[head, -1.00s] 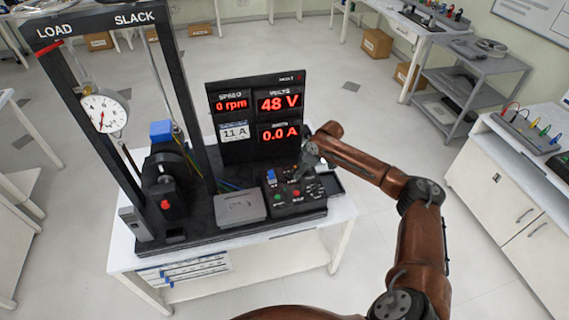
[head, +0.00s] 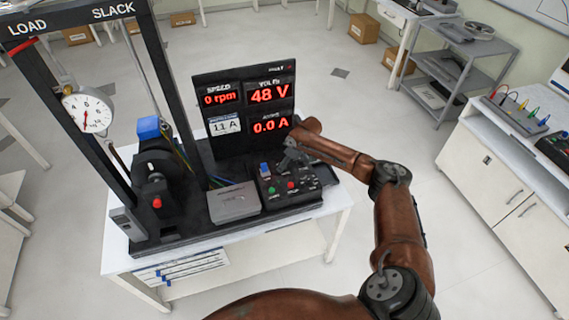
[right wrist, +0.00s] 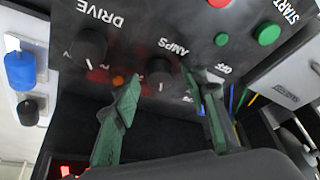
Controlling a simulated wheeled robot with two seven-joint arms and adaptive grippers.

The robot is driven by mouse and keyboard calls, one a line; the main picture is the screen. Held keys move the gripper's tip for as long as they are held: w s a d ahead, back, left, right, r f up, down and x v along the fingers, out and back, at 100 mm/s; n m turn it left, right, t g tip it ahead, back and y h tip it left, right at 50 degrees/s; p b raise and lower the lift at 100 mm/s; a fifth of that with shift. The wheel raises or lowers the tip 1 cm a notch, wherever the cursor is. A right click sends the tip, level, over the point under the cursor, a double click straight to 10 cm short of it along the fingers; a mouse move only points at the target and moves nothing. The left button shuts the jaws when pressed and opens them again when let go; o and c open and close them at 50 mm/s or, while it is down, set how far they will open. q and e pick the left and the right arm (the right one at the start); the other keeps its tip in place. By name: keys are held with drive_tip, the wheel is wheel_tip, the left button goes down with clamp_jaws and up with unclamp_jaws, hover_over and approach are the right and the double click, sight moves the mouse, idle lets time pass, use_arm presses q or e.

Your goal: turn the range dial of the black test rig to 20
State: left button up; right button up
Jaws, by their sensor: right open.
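The black test rig (head: 140,235) stands on a white table, with a sloped control panel (head: 305,199) at its right end. In the right wrist view, a black knob (right wrist: 158,69) sits beside the word AMPS, and another black knob (right wrist: 88,46) sits near DRIVE. I cannot read the scale marks, so I cannot tell where either knob points. My right gripper (right wrist: 163,84) is open, its two green-tipped fingers on either side of the AMPS knob; contact is not clear. In the head view my right gripper (head: 291,161) is over the panel's back part. My left gripper is not in view.
A display board (head: 246,110) behind the panel reads 0 rpm, 48 V and 0.0 A. A grey box (head: 233,204) lies left of the panel. Green (right wrist: 267,34) and red buttons are close to the knobs. A round gauge (head: 88,110) hangs at the left.

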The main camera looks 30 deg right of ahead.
drive_tip(key=shift+c, duration=0.2)
drive_tip(key=c, duration=0.7)
clamp_jaws()
drive_tip(key=shift+a+r+p, duration=0.1)
drive_tip(key=shift+r+p, duration=0.1)
drive_tip(key=shift+p, duration=0.45)
drive_tip(key=m+p, duration=0.2)
drive_tip(key=p, duration=0.1)
drive_tip(key=m+h+p, duration=0.1)
drive_tip(key=m+p, duration=0.1)
drive_tip(key=p, duration=0.1)
drive_tip(key=m+h+p, duration=0.1)
drive_tip(key=m+p, duration=0.1)
drive_tip(key=p, duration=0.1)
drive_tip(key=shift+a+m+t+p, duration=0.25)
drive_tip(key=shift+m+t+p, duration=0.05)
drive_tip(key=shift+m+p, duration=0.1)
drive_tip(key=shift+m+h+p, duration=0.7)
drive_tip(key=shift+m+p, duration=0.15)
drive_tip(key=shift+m, duration=0.35)
use_arm(q)
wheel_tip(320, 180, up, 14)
drive_tip(key=p, duration=0.1)
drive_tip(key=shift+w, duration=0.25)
use_arm(e)
drive_tip(key=shift+f+m+h, duration=0.15)
drive_tip(key=shift+m+h, duration=0.25)
drive_tip(key=shift+m, duration=0.8)
